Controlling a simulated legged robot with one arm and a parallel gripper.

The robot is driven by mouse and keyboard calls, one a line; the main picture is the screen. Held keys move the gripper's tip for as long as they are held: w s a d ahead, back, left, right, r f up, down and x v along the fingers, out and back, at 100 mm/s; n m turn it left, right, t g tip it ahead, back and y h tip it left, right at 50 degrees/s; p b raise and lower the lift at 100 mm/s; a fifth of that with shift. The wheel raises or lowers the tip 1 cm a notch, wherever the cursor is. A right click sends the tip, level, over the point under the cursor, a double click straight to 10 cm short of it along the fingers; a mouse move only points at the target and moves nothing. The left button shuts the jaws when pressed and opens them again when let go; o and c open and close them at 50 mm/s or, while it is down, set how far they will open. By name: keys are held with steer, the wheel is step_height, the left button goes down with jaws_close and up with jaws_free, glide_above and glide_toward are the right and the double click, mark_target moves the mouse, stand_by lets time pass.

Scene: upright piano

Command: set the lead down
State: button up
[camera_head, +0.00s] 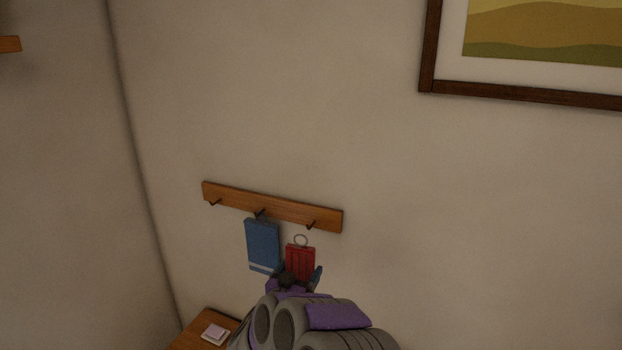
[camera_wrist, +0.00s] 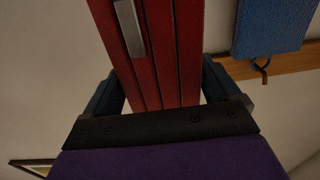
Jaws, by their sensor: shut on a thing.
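The red lead (camera_head: 300,262) is a folded bundle of straps with a metal ring (camera_head: 301,240) at its top. My gripper (camera_head: 300,276) is shut on its lower part and holds it upright in front of the wall. The ring appears just below and left of the right hook (camera_head: 311,224) of the wooden rail; I cannot tell whether they touch. In the wrist view the red straps (camera_wrist: 158,60) run between my two dark blue fingers, with a grey metal piece (camera_wrist: 130,28) on them. The ring is out of that view.
The wooden hook rail (camera_head: 272,205) is on the wall. A blue cloth-like item (camera_head: 262,245) hangs from its middle hook, close left of the lead. The left hook is bare. A wooden surface (camera_head: 190,333) with a pale small object (camera_head: 215,334) is below left. A framed picture (camera_head: 430,45) hangs upper right.

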steer(key=shift+n+y, duration=0.3)
steer(key=shift+y, duration=0.1)
steer(key=d+r, duration=0.1)
steer(key=d, duration=0.2)
steer(key=s+d+r, duration=0.1)
steer(key=d, duration=0.2)
steer(key=d+r+b, duration=0.1)
steer(key=d+r, duration=0.1)
steer(key=shift+s+d+r, duration=0.1)
steer(key=shift+s+d, duration=0.3)
steer(key=s+d, duration=0.1)
steer(key=d, duration=0.2)
steer(key=s+d+r, duration=0.1)
steer(key=s+d, duration=0.1)
steer(key=d, duration=0.1)
steer(key=s+d+b, duration=0.1)
steer(key=s+d, duration=0.1)
steer(key=d, duration=0.1)
steer(key=shift+d+r, duration=0.25)
steer(key=shift+r, duration=0.05)
steer(key=shift+s, duration=0.1)
